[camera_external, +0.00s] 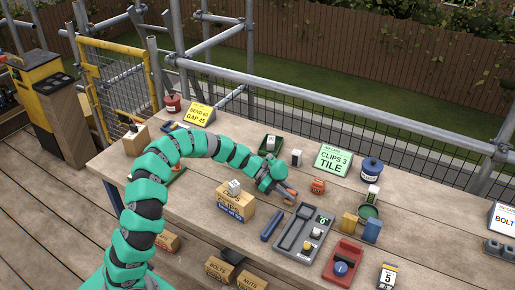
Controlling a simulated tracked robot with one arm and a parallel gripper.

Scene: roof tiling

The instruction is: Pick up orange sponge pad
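An orange-yellow block (349,221), which looks like the sponge pad, stands on the wooden bench right of centre. It is beside a blue block (371,230) and near a green round dish (369,211). A smaller orange-red item (317,186) with dark marks lies farther left; I cannot tell exactly what it is. My teal segmented arm reaches over the bench from the left. My gripper (289,191) is low over the bench, just left of the orange-red item and well left of the orange-yellow block. Its fingers are too small to tell if they are open.
A grey tray (286,240) and a red device (343,263) are at the bench front. A cardboard box (235,208) stands below my arm. A green sign (333,159) and a blue pot (371,170) stand at the back. Scaffold rails run behind the bench.

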